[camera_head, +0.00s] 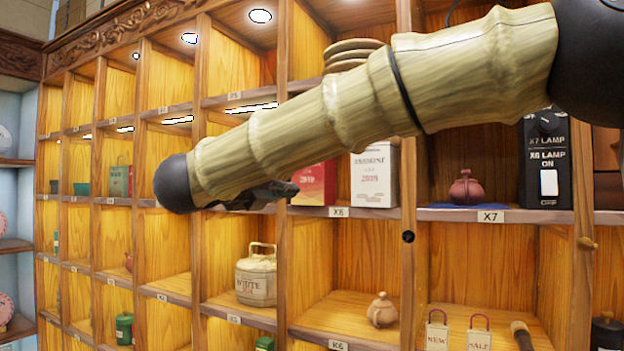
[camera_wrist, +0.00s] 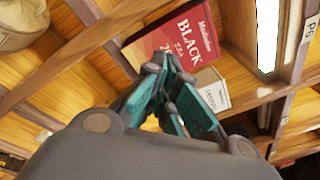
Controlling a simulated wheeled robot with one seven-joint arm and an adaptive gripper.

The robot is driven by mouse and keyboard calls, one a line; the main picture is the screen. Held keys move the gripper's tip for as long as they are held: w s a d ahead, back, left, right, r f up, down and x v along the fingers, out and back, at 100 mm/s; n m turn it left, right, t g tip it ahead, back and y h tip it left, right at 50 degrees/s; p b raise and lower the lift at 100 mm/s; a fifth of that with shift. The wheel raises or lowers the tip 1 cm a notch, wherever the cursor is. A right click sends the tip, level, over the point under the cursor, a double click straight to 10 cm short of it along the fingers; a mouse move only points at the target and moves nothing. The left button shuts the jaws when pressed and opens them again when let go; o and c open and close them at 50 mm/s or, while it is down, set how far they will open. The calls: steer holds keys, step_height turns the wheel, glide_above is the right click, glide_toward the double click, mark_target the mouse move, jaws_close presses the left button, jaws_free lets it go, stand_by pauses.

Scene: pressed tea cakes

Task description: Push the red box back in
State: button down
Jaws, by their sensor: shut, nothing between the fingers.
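The red box (camera_head: 316,184) stands on a wooden shelf above the X6 label, partly hidden behind my arm in the head view. In the wrist view the red box (camera_wrist: 176,42) shows its "BLACK TEA" face, tilted in the picture. A white box (camera_head: 375,176) stands to its right on the same shelf; it also shows in the wrist view (camera_wrist: 212,88). My gripper (camera_head: 284,190) is at the left, front side of the red box. In the wrist view my gripper (camera_wrist: 166,72) is shut and empty, its tips overlapping the box's lower edge; I cannot tell whether they touch.
Wooden dividers (camera_head: 408,265) and shelf edges bound each compartment. A black lamp switch box (camera_head: 545,160) and a reddish teapot (camera_head: 466,189) stand to the right. A cream jar (camera_head: 256,275) and a small clay pot (camera_head: 381,310) stand on lower shelves.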

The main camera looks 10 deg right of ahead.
mark_target(305, 186)
steer(key=shift+b+x, duration=1.25)
steer(key=shift+x, duration=4.4)
steer(key=shift+b+v, duration=1.5)
steer(key=shift+v, duration=1.05)
steer(key=b+v, duration=0.5)
steer(key=v, duration=0.6)
